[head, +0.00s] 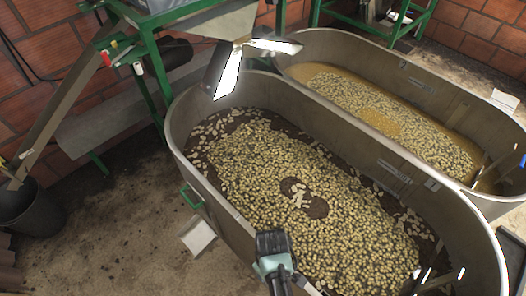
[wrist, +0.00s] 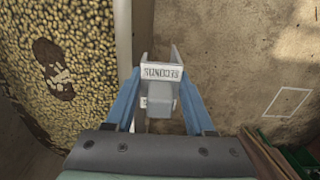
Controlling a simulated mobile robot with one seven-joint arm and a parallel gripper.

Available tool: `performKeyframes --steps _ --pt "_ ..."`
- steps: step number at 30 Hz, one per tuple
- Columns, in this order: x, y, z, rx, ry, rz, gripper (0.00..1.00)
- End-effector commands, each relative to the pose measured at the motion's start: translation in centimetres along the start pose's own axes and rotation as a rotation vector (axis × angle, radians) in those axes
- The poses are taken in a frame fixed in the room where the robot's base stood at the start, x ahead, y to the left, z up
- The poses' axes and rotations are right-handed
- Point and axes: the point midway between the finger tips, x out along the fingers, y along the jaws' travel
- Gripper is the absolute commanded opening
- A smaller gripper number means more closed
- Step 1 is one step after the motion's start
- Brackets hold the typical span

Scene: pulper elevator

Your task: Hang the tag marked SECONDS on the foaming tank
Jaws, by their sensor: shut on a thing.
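The tag marked SECONDS (wrist: 161,72) is a pale plate with dark lettering, upside down in the wrist view. My gripper (wrist: 159,95) is shut on it between two blue fingers. In the head view my gripper (head: 273,246) is low in the middle, by the near wall of the near tank (head: 245,252); the tag cannot be made out there. The near tank holds pale beans over dark pulp. The far tank (head: 440,80) holds beans in yellow-brown liquid, which looks foamy in part. In the wrist view the near tank's rim (wrist: 123,45) is just left of the tag.
A green handle (head: 191,197) sits on the near tank's left end. A pale plate (head: 198,234) is below it. A green-framed machine (head: 150,60) with a chute stands at the back left, and a black bucket (head: 28,210) at the far left. The floor between is open.

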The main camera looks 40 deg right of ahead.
Motion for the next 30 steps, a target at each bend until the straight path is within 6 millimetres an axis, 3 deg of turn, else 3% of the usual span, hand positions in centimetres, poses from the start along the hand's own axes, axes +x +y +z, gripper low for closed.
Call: performKeyframes --steps 18,30 --pt "0.2 5.0 0.1 0.001 0.000 0.001 0.00" --pt "3.1 5.0 0.0 -0.001 -0.001 0.000 0.00"
